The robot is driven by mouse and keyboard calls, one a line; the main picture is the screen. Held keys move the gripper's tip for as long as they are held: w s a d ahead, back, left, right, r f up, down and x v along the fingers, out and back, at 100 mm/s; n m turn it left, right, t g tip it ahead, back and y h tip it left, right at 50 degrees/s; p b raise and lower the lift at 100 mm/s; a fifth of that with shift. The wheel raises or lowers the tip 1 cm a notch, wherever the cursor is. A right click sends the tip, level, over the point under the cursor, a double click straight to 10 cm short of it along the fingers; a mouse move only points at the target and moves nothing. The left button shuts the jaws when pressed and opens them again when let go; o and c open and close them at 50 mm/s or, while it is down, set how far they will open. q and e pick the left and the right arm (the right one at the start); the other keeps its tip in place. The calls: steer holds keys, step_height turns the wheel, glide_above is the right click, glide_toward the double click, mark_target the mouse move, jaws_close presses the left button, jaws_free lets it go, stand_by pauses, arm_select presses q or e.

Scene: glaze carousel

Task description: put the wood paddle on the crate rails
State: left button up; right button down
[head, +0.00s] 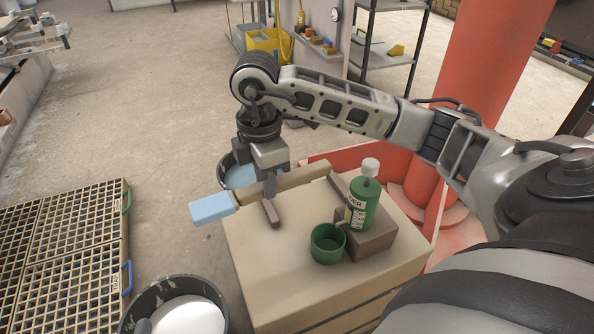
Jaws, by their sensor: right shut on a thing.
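The wood paddle (296,180) is a long tan bar with a light blue end (212,208) at its left. My right gripper (270,186) is shut on it near its middle, pointing down from above. The paddle is over the far part of the beige crate (250,262), its blue end sticking out past the crate's left edge. Two short wooden rails show on the crate top: one (271,215) below the gripper and one (338,186) by the paddle's right end. I cannot tell whether the paddle touches them. My left gripper is not in view.
A dark bucket (148,304) stands at the lower left, another bucket (226,168) behind the crate. Lattice racks (128,230) lie left.

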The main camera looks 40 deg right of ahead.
steer(key=shift+m, duration=0.4)
steer(key=w+d+f+b, duration=0.1)
steer(key=d+f+b, duration=0.1)
steer(key=d+f, duration=0.1)
steer(key=w+d+f+b, duration=0.1)
steer(key=d+f+b, duration=0.1)
steer(key=d, duration=0.4)
steer(key=w+d+f+b, duration=0.2)
steer(key=d+f, duration=0.2)
steer(key=shift+d+f, duration=0.15)
steer(key=shift+f, duration=0.25)
steer(key=f, duration=0.1)
steer(key=f+b, duration=0.2)
steer(key=shift+w+d+f, duration=0.15)
steer(key=shift+d+f, duration=0.1)
steer(key=c, duration=1.2)
jaws_free()
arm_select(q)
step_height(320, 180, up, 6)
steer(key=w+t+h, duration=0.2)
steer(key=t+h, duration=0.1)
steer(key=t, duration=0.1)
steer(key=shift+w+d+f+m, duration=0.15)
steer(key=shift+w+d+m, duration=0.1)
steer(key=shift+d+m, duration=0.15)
arm_select(e)
steer(key=shift+r, duration=0.1)
